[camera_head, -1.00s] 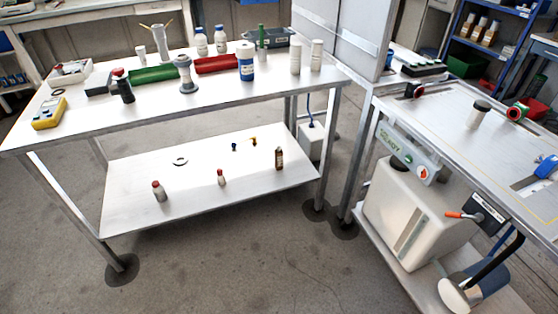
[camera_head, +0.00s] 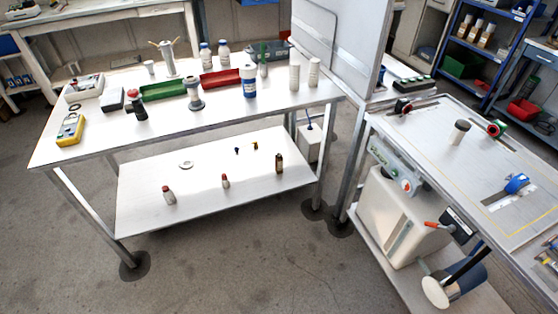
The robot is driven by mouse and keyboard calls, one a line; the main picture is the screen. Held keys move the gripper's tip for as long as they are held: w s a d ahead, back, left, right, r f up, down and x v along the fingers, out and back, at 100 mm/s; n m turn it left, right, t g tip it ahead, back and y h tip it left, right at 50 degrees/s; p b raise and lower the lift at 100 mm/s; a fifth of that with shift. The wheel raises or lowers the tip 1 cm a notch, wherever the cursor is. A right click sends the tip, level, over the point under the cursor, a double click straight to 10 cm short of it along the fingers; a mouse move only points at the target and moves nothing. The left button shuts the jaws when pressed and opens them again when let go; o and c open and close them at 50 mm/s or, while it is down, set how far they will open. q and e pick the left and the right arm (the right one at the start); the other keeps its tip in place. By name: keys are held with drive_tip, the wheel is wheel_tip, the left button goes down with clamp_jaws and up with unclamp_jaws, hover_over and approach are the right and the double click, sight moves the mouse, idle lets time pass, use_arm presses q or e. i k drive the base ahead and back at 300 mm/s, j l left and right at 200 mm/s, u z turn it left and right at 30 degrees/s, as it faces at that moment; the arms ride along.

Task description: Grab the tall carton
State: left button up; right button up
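I cannot pick out a clear tall carton. Two tall white containers (camera_head: 314,72) stand upright side by side at the right end of the left table; they look round rather than boxy. A small upright brown container (camera_head: 279,163) stands on the lower shelf; its shape is too small to tell. Neither gripper is in view, and nothing here is held.
The left table (camera_head: 225,122) carries red and green trays, bottles and a yellow meter (camera_head: 70,130). Its lower shelf (camera_head: 225,200) holds small bottles. A white upright panel (camera_head: 345,40) stands between it and the right bench (camera_head: 430,120). The front floor is clear.

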sight(278, 163)
drive_tip(key=i+l+u, duration=0.3)
drive_tip(key=i+l, duration=0.15)
drive_tip(key=i, duration=0.2)
drive_tip(key=i+l+u, duration=0.35)
drive_tip(key=i+l, duration=0.25)
